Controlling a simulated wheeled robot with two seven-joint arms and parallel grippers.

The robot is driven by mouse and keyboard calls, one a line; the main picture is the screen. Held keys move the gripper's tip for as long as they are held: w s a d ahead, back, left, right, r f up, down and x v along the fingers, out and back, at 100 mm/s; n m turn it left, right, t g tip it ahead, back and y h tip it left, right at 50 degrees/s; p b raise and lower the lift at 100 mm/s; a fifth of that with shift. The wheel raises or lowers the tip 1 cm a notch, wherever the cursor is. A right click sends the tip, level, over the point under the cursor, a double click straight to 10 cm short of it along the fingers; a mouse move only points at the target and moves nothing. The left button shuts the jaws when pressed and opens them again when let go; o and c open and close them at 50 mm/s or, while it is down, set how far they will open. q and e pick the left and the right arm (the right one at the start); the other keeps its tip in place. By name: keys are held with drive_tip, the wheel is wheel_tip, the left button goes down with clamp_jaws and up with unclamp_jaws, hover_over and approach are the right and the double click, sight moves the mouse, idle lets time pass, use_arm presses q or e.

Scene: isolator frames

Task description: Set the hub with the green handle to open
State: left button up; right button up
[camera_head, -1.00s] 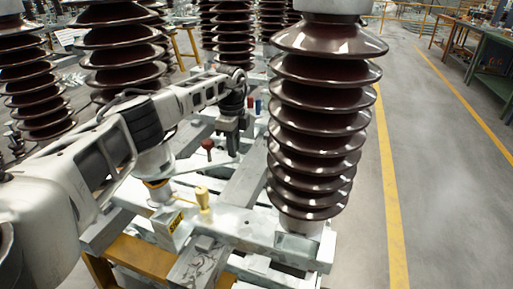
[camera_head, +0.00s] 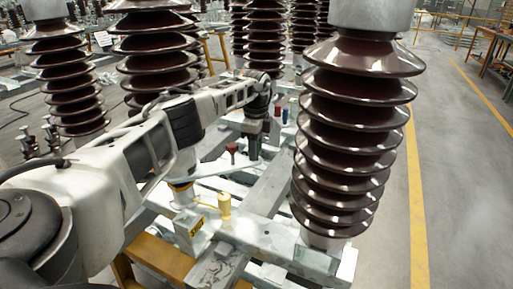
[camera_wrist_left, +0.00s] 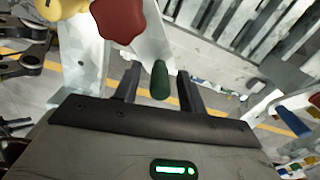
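The green handle (camera_wrist_left: 160,80) shows in the left wrist view as a dark green rounded grip. It stands between the two fingers of my left gripper (camera_wrist_left: 160,88), which are apart with a visible gap on both sides of it. In the head view my left gripper (camera_head: 254,142) points down among the coloured handles, and the green handle is hidden there. The hub under the green handle cannot be made out clearly. My right gripper is in neither view.
A red handle (camera_wrist_left: 120,20) is close beyond the left finger; it also shows in the head view (camera_head: 232,150). A yellow handle (camera_head: 225,203) is nearer, and a blue one (camera_head: 285,115) farther back. A large brown ribbed insulator (camera_head: 345,130) stands to the right.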

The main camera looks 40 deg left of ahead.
use_arm(q)
drive_tip(key=shift+f, duration=0.1)
wheel_tip(320, 180, up, 16)
idle(0.5)
idle(0.5)
